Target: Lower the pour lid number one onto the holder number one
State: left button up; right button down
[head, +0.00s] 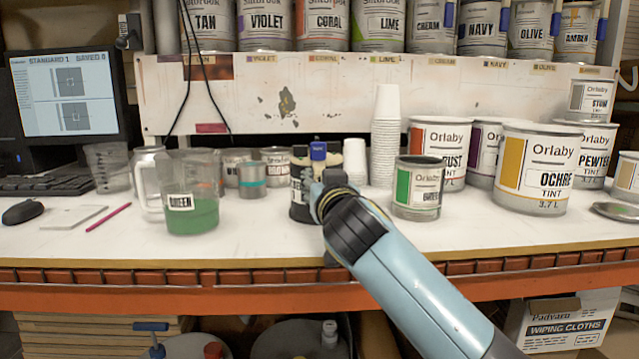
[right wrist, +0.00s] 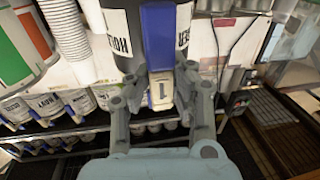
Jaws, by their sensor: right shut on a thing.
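The pour lid number one (right wrist: 158,40) shows as a blue strip with a pale tag marked 1 in the right wrist view. Its blue part (head: 318,151) also shows in the head view. My right gripper (right wrist: 161,85) is shut on it, one finger on each side. The holder number one (head: 299,192) is a dark, upright container with a white label on the bench, partly hidden behind my right gripper and arm. In the right wrist view the holder (right wrist: 119,22) is right behind the lid. I cannot tell whether the lid touches it. My left gripper is not in view.
A green-filled beaker (head: 192,200) and small cans stand left of the holder. A green-labelled can (head: 418,188) stands close on the right, with cup stacks (head: 386,135) behind. Larger tint cans (head: 533,170) are farther right. The front bench strip is mostly clear.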

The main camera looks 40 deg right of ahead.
jog(key=c, duration=1.1)
grip_release()
jog(key=v, duration=1.2)
